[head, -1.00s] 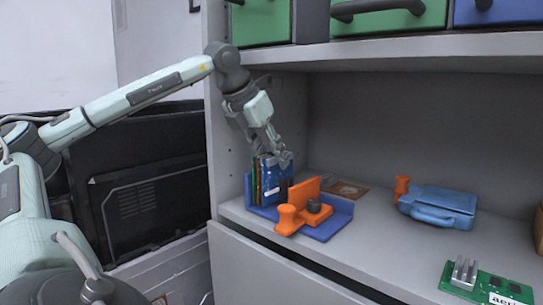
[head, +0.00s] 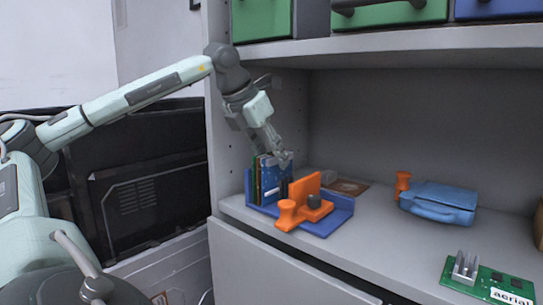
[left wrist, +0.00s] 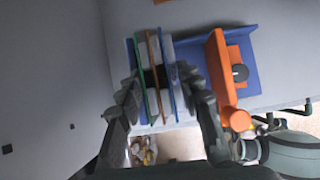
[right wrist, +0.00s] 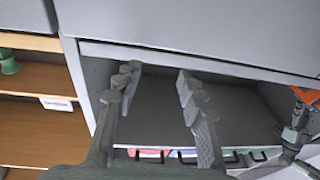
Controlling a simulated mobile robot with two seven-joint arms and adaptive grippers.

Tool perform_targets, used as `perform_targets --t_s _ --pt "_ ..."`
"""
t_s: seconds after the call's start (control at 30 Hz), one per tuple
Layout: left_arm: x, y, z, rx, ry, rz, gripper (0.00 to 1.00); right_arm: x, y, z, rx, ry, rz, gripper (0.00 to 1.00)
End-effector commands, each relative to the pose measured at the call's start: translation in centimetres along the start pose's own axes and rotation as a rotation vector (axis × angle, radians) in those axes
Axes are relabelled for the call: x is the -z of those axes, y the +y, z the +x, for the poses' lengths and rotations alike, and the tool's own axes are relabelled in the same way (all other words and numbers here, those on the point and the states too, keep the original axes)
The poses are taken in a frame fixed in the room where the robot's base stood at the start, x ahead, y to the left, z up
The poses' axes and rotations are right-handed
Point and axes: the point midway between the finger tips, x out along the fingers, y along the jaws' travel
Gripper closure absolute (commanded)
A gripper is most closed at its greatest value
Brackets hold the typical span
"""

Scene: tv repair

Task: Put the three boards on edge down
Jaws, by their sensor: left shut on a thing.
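Three thin boards, green, brown and blue, stand on edge side by side at the left end of a blue holder (head: 338,220) on the shelf. The blue board (head: 281,178) faces the head camera. The left wrist view shows the green board (left wrist: 141,75), the brown board (left wrist: 154,75) and the blue board (left wrist: 169,75) between the fingers. My left gripper (left wrist: 160,82) is shut on the three boards, with a finger on each outer side. In the head view, my left gripper (head: 277,150) is over their top. My right gripper (right wrist: 157,75) is open and empty.
An orange clamp (head: 303,192) stands on the holder beside the boards. A blue case (head: 440,200), an orange knob (head: 402,184) and a green heatsink board (head: 490,282) are to the right. The cabinet's side wall (head: 223,150) is close on the left.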

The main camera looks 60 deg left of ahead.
Motion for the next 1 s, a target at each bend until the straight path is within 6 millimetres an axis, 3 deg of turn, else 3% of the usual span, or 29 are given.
perform_targets --t_s 0.87,0.9,1.0 --pt "0.8 -0.1 0.9 0.002 0.017 0.000 1.00 2.4 -0.6 -0.1 0.006 0.130 0.021 0.60" --pt "0.8 -0.2 1.0 0.003 0.021 0.001 0.60 2.5 -0.6 -0.1 0.007 0.133 0.022 0.60" --pt "0.9 -0.2 1.0 0.003 0.022 0.001 0.47 2.5 -0.6 -0.1 0.008 0.132 0.023 0.60"
